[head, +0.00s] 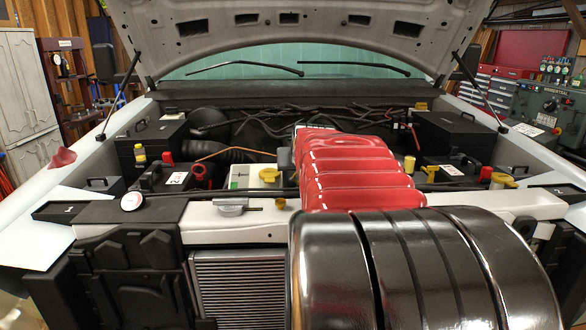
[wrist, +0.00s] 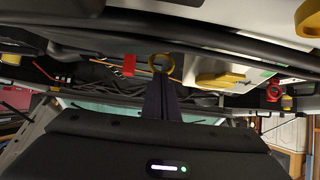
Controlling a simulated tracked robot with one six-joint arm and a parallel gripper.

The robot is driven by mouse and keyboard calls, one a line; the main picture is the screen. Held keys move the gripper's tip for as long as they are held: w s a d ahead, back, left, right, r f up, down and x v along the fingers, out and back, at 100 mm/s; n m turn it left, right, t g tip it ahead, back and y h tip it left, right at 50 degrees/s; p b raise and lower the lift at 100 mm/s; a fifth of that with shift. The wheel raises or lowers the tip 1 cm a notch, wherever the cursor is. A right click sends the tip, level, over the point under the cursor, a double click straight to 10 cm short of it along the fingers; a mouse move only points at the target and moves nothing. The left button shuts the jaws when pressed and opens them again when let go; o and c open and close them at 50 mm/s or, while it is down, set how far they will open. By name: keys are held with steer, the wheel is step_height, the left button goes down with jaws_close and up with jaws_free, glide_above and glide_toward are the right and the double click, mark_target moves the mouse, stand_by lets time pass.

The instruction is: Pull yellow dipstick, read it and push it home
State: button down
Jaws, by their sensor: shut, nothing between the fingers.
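A yellow ring handle (wrist: 161,62), which looks like the dipstick's, shows in the wrist view, at the upper middle of the picture. My gripper (wrist: 161,78) has its dark fingers shut and empty, with the tips right at the ring's lower edge in the picture. I cannot tell whether they touch it. The dipstick's shaft is not clearly visible. In the head view my gripper is hidden behind my red and black arm, and I cannot pick out the ring there.
In the head view, a yellow cap (head: 269,175) sits on a white reservoir left of my arm. Another yellow cap (head: 430,171) is right of it. A black box (head: 161,177) stands at left. Dark hoses (head: 345,122) run across the back under the raised hood (head: 300,45).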

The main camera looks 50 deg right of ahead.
steer(key=w+d+r+v, duration=0.1)
steer(key=r+v, duration=0.1)
steer(key=v, duration=1)
steer(key=shift+s+a+r, duration=0.2)
steer(key=shift+r, duration=0.1)
steer(key=w+a+f+y, duration=0.1)
steer(key=a, duration=0.3)
steer(key=a+f+n+y, duration=0.1)
steer(key=a+f, duration=0.1)
steer(key=a, duration=0.2)
steer(key=w+a+f+y, duration=0.1)
steer(key=a, duration=0.3)
steer(key=shift+w+a+f+n, duration=0.1)
steer(key=shift+w+f+n, duration=0.15)
steer(key=shift+w+n, duration=0.1)
steer(key=s+a+f+n+g+y, duration=0.1)
steer(key=s+a+f+n, duration=0.1)
steer(key=s+a+f, duration=0.2)
steer(key=s+a+f+n+y, duration=0.2)
steer(key=s+a+f, duration=0.2)
steer(key=a+f, duration=0.4)
steer(key=s+a+f+n+g+y, duration=0.1)
steer(key=s+a+f+n, duration=0.2)
steer(key=a, duration=1)
step_height(320, 180, down, 4)
steer(key=shift+s+a+f+g+y, duration=0.1)
steer(key=shift+s+a+g+y, duration=0.15)
steer(key=shift+s, duration=0.7)
